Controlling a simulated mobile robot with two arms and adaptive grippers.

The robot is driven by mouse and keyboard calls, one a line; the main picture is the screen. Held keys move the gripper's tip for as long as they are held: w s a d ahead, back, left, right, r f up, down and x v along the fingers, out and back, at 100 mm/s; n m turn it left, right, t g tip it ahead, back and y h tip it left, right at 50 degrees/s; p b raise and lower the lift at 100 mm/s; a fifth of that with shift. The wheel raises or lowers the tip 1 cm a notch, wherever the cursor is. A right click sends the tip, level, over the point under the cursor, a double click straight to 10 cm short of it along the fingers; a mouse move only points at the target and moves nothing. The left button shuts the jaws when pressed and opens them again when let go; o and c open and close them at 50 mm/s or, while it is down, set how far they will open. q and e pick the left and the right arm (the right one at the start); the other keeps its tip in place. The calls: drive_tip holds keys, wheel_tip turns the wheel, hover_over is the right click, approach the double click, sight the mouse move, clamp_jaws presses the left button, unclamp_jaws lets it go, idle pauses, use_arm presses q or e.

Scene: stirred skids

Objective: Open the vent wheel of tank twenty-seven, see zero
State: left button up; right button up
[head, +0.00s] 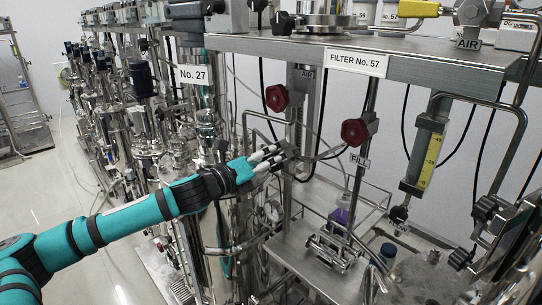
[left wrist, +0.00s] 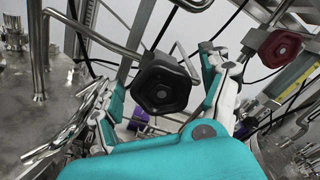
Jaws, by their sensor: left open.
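The tank plate reading No. 27 (head: 193,76) hangs at the upper left of the head view. In the left wrist view a black lobed handwheel (left wrist: 161,85) sits on a bent metal pipe, between the spread fingers of my left gripper. I cannot tell whether the fingers touch it. In the head view my left gripper (head: 268,157) is open beside the tank's pipework, and its fingers hide most of the wheel. A small round gauge (head: 272,211) shows below the gripper; its needle is too small to read. My right gripper is not in view.
A red wheel (head: 277,97) is above the gripper, near the AIR label, and another red wheel (head: 354,131) is to the right, above the FILL label (head: 359,160). The FILTER No. 57 shelf (head: 430,68) spans the upper right. Thin pipes and frame bars crowd the gripper.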

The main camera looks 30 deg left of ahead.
use_arm(q)
drive_tip(key=c, duration=1.2)
